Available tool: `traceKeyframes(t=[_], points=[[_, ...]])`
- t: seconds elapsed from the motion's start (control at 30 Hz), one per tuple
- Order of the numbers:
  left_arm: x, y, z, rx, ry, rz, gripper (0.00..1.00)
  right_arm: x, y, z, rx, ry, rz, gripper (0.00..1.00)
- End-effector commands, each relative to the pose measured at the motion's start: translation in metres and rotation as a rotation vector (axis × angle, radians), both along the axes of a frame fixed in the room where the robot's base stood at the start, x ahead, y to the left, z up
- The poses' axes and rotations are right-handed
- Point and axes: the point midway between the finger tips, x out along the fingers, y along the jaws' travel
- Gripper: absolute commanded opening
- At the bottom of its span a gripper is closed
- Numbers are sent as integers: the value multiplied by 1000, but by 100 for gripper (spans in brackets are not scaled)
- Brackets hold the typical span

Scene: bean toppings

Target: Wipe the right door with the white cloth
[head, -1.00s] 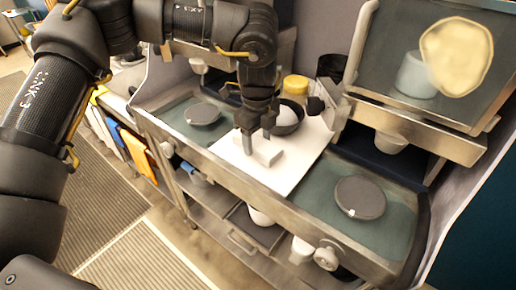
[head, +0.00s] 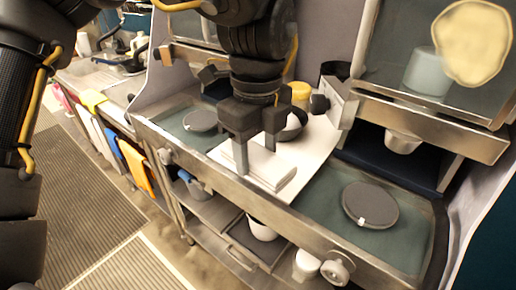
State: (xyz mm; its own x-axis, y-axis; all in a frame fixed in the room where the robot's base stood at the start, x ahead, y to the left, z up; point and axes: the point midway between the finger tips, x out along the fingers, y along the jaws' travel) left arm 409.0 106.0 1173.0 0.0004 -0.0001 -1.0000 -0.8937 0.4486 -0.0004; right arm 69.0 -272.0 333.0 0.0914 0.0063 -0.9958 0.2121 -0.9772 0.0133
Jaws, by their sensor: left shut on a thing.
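The white cloth (head: 272,172) is a flat, folded-looking white piece over the white board (head: 318,140) on the middle of the counter. My left gripper (head: 256,158) points down and is shut on the cloth's left end. I cannot tell whether the cloth still touches the board. The right door (head: 385,62) is the dark glass panel at upper right, tilted up, with a metal lower edge. A pale yellow stain (head: 473,43) shows on its right part. My right gripper is not in view.
Dark round lids lie on the counter at right (head: 370,205) and left (head: 200,121). A dark pan (head: 292,128) and a yellow-topped jar (head: 299,92) stand behind my left gripper. A pale container (head: 426,72) shows through the door. Knobs line the counter's front.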

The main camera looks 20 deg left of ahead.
Motion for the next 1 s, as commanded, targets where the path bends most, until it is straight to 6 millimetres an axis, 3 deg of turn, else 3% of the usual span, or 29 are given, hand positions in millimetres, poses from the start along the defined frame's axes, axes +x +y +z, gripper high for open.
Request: traceKeyframes(t=[0.1, 0.13, 0.23, 0.57, 0.77, 1.0], points=[[0, 0, 0, 0, 0, 0, 31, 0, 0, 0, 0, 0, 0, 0], [0, 0, 0, 0, 0, 0, 50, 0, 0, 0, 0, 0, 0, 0], [0, 0, 0, 0, 0, -1, 37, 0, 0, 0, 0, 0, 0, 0], [1, 0, 0, 0, 0, 63, 36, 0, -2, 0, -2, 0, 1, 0], [14, 1, -2, 0, 1, 448, 36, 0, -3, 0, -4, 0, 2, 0], [48, 37, -27, 1, 4, 1155, 36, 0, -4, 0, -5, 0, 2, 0]])
